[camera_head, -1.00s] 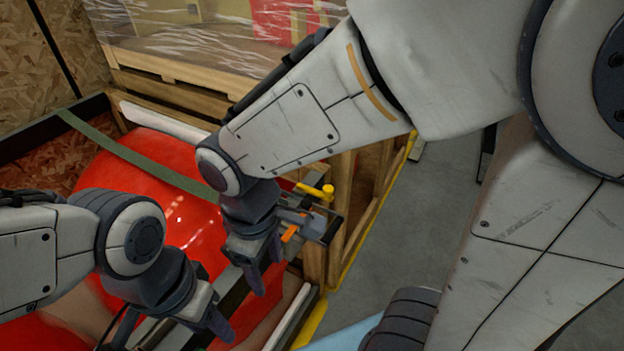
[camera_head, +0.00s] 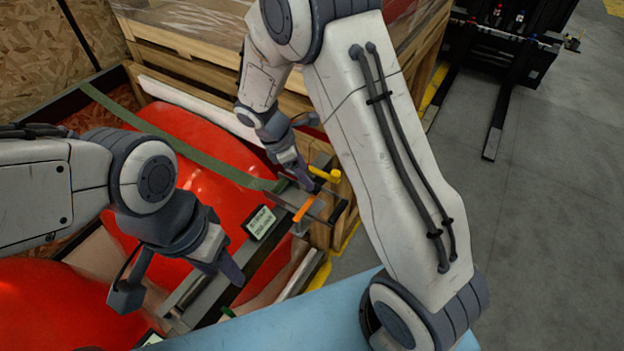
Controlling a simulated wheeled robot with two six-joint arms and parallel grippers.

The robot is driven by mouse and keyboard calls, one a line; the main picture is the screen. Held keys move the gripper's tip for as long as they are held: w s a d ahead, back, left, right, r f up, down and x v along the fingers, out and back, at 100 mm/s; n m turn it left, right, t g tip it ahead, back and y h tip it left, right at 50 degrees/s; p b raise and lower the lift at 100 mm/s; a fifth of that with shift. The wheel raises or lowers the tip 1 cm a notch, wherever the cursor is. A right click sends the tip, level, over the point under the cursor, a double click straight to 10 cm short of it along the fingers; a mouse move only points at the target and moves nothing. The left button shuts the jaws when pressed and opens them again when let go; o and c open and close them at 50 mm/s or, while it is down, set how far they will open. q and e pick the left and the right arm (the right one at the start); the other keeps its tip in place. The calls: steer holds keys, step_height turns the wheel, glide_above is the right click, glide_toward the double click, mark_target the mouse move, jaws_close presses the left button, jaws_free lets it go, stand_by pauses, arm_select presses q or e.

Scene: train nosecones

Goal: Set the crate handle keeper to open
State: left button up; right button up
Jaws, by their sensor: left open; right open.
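The wooden crate (camera_head: 320,232) holds glossy red nosecones (camera_head: 205,182). At its near right corner is a grey latch assembly with a yellow handle (camera_head: 326,174) and an orange piece (camera_head: 304,208). I cannot tell which piece is the keeper, or its setting. My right gripper (camera_head: 308,152) is open just behind and left of the yellow handle, one finger close to it; contact is unclear. My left gripper (camera_head: 180,285) is open and empty above the crate's near rail, left of the latch.
A green strap (camera_head: 170,140) crosses the red nosecone to the latch. A small label plate (camera_head: 260,222) stands beside the latch. A wrapped pallet load (camera_head: 190,45) is behind. A blue surface (camera_head: 300,315) lies in front. Grey floor (camera_head: 540,220) is open to the right.

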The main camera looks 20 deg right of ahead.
mark_target(307, 208)
steer(key=shift+p+x, duration=0.35)
steer(key=shift+x, duration=2.3)
jaws_close()
